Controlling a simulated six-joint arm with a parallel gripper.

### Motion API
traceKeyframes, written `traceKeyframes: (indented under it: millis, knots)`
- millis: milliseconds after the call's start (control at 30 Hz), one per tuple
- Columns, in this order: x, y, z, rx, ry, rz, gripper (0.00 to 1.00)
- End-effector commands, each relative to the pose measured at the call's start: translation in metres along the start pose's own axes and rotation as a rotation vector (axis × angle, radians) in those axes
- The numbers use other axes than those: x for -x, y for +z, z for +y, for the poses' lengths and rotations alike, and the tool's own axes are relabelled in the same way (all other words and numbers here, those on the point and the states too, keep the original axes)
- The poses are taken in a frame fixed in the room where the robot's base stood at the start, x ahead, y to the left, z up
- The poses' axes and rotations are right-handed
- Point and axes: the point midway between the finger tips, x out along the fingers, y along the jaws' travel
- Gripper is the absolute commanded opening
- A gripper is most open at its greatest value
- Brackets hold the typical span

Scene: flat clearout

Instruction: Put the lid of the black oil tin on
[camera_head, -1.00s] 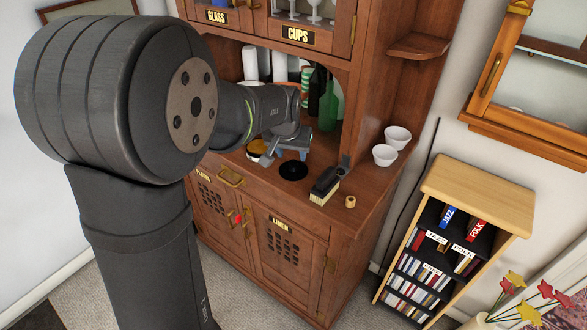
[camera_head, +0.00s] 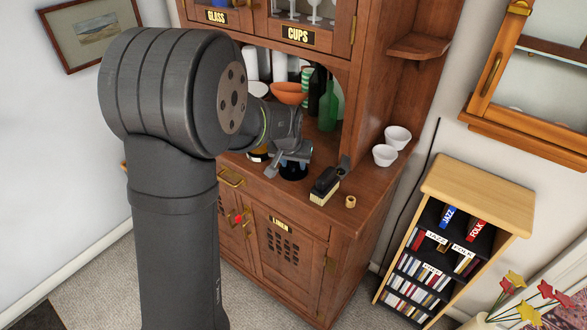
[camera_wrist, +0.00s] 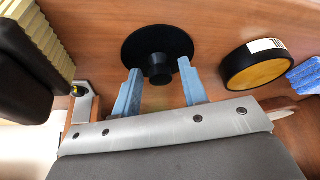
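The lid is a flat black disc with a knob (camera_wrist: 157,50); it lies on the wooden counter with the knob facing up. In the head view the lid (camera_head: 293,174) is partly hidden by my gripper (camera_head: 295,157). The black oil tin (camera_wrist: 267,66), with a white label and a yellowish inside, stands open to the right of the lid in the wrist view. In the head view the tin (camera_head: 258,154) is left of my gripper, partly covered. In the wrist view my gripper (camera_wrist: 160,72) is open, its blue fingertips on either side of the knob, with gaps.
A black brush with pale bristles (camera_head: 323,188) and a small wooden ring (camera_head: 350,202) lie to the right near the counter's front. A blue sponge-like thing (camera_wrist: 305,76) lies beyond the tin. Bottles (camera_head: 328,108) and an orange bowl (camera_head: 289,93) stand behind. White bowls (camera_head: 385,155) stand at right.

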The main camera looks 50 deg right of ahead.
Motion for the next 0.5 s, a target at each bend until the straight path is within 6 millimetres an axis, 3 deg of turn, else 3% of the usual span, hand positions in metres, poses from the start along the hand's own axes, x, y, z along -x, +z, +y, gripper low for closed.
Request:
traceKeyframes:
  millis: [33, 200, 500]
  knots:
    - [0.0001, 0.0, 0.0, 0.0, 0.0, 0.0, 0.29]
    - [0.0002, 0.0, 0.0, 0.0, 0.0, 0.0, 0.0]
    - [0.0019, -0.0008, 0.0, 0.0, 0.0, 0.001, 0.0]
